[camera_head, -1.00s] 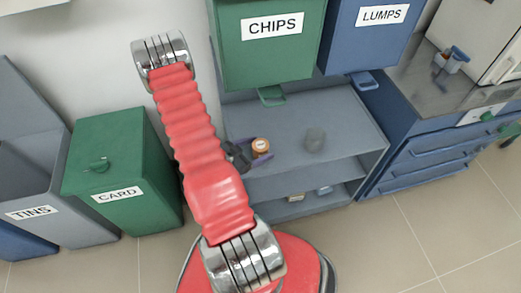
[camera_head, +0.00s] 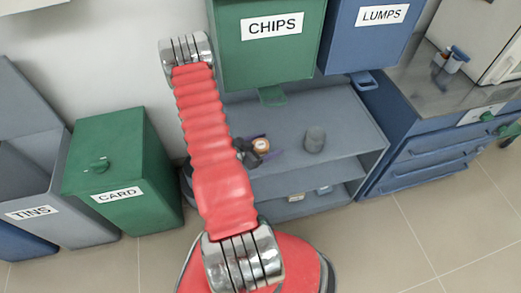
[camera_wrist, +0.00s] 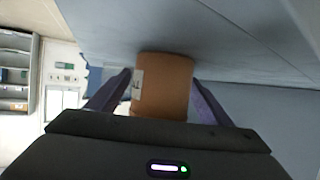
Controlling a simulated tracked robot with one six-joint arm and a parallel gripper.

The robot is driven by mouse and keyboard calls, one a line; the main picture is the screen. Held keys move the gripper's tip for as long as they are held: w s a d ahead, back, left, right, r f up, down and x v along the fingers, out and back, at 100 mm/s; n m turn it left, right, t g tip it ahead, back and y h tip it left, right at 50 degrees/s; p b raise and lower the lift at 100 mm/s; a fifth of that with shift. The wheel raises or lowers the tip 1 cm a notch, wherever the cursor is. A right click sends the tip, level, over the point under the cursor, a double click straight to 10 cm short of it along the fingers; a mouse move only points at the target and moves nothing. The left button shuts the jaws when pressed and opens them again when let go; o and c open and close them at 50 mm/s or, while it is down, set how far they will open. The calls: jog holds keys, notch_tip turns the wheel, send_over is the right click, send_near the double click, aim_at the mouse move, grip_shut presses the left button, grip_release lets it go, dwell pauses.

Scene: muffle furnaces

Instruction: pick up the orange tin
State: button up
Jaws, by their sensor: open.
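The orange tin (camera_head: 261,145) stands on the top of the grey shelf unit, just right of my red arm in the head view. In the wrist view the orange tin (camera_wrist: 163,84) is between the two purple fingers of my gripper (camera_wrist: 160,92), with a pale label on its left side. The fingers stand one on each side of it. My gripper (camera_head: 259,146) is open in the head view, partly hidden by the arm and the tin. A small gap shows at the left finger; contact on the right cannot be told.
A grey cylinder (camera_head: 315,139) stands on the same shelf unit (camera_head: 345,120), right of the tin. The green CHIPS bin (camera_head: 266,60) and blue LUMPS bin (camera_head: 365,45) hang above. A green CARD bin (camera_head: 125,170) and grey TINS bin (camera_head: 60,195) stand at left.

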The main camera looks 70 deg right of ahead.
jog(key=shift+c, duration=0.5)
jog(key=c, duration=1.1)
